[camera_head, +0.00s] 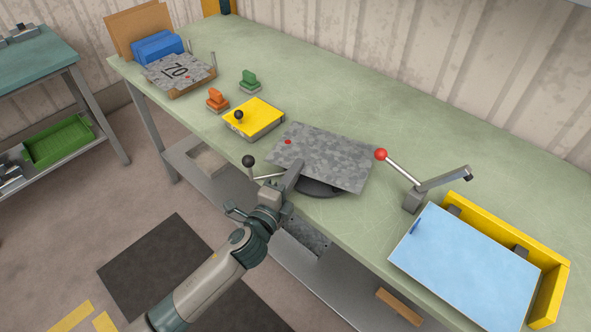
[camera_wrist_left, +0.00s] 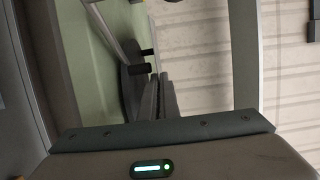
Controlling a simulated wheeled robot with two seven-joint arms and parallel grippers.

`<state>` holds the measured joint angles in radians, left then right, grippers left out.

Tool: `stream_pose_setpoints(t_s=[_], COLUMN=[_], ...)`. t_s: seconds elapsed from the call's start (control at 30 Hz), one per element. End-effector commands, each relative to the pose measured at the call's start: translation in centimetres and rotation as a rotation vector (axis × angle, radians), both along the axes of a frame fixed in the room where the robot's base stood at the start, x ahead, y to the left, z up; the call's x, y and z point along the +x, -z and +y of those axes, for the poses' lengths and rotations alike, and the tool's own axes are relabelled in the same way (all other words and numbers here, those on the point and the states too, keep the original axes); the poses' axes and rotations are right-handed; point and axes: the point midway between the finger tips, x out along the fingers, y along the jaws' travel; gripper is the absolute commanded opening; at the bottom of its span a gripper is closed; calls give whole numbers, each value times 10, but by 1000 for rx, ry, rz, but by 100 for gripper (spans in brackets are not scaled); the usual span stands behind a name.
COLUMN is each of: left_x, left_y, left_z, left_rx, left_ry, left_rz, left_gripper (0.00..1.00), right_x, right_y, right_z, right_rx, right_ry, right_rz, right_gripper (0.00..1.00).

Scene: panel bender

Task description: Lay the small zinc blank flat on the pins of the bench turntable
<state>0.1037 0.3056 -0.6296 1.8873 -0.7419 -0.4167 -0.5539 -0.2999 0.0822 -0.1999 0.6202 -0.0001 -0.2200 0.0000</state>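The small zinc blank (camera_head: 330,152) is a mottled grey sheet with a red dot near its left corner. In the head view it lies over the dark round bench turntable (camera_head: 322,190), covering most of it. My left gripper (camera_head: 296,170) reaches in from the near side, one finger lying over the blank's near left edge. In the left wrist view its fingers (camera_wrist_left: 160,98) are close together, with the turntable's dark disc (camera_wrist_left: 131,85) and two black pins (camera_wrist_left: 141,68) beside them. Whether the blank touches the pins cannot be told. My right gripper is out of view.
A black-knobbed lever (camera_head: 249,161) stands left of the turntable, and a red-knobbed lever (camera_head: 381,155) right. A light blue sheet (camera_head: 465,262) lies by a yellow frame (camera_head: 555,280) at right. The bench's back (camera_head: 420,125) is clear.

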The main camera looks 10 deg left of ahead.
Motion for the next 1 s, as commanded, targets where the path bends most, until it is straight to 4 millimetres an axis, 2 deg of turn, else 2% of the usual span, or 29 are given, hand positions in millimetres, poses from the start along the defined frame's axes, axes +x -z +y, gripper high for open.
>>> stream_pose_setpoints(t_s=[0.57,0.67,0.7,1.0], left_x=[0,0,0,-1], left_y=[6,5,5,7], left_z=[0,0,0,0], left_rx=[-1,-1,-1,0], left_ry=[0,1,0,0], left_rz=[-2,-2,-2,1], left_gripper=[0,21,24,24], right_x=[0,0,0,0], right_y=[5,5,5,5], right_z=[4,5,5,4], right_rx=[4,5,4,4], right_ry=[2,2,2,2], right_rz=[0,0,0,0], right_gripper=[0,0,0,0])
